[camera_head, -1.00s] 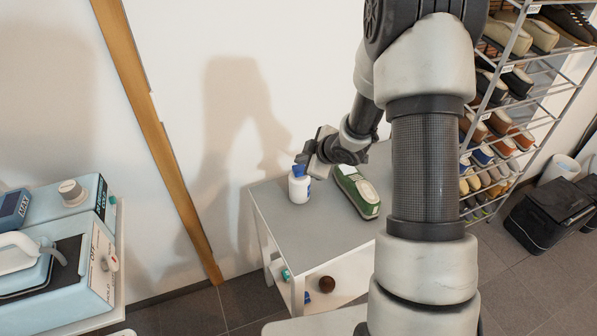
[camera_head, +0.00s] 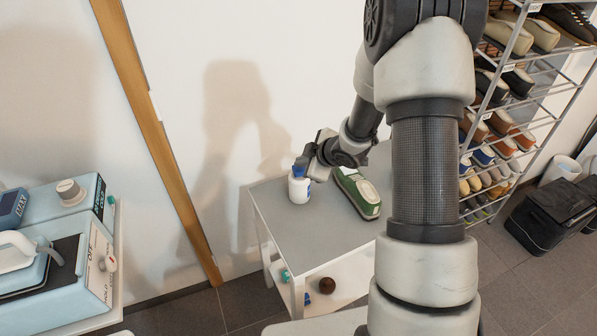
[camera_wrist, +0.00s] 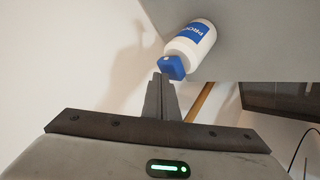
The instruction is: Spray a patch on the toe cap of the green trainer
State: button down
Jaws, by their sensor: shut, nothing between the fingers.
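A white spray bottle (camera_head: 299,188) with a blue top stands upright on the left part of the small grey table (camera_head: 325,232). In the wrist view the bottle (camera_wrist: 195,42) shows a blue label and its blue nozzle head close beyond my fingertips. The green trainer (camera_head: 357,192) with a pale upper lies on the table to the right of the bottle. My gripper (camera_head: 302,166) is by the bottle's top, at its upper right. In the wrist view my gripper (camera_wrist: 161,82) is shut with its fingers together. Whether the fingertips touch the blue head I cannot tell.
A shoe rack (camera_head: 500,120) with several rows of shoes stands at the right. A pale blue machine (camera_head: 60,260) is at the left. The wall is close behind the table. A black bag (camera_head: 550,212) lies on the floor at the far right.

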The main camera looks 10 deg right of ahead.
aim_at(302, 170)
jog(key=shift+f, duration=0.3)
jog(key=shift+r+p, duration=0.75)
jog(key=shift+r, duration=0.3)
notch_tip(302, 170, up, 6)
jog(key=p, duration=0.5)
dwell(0.4)
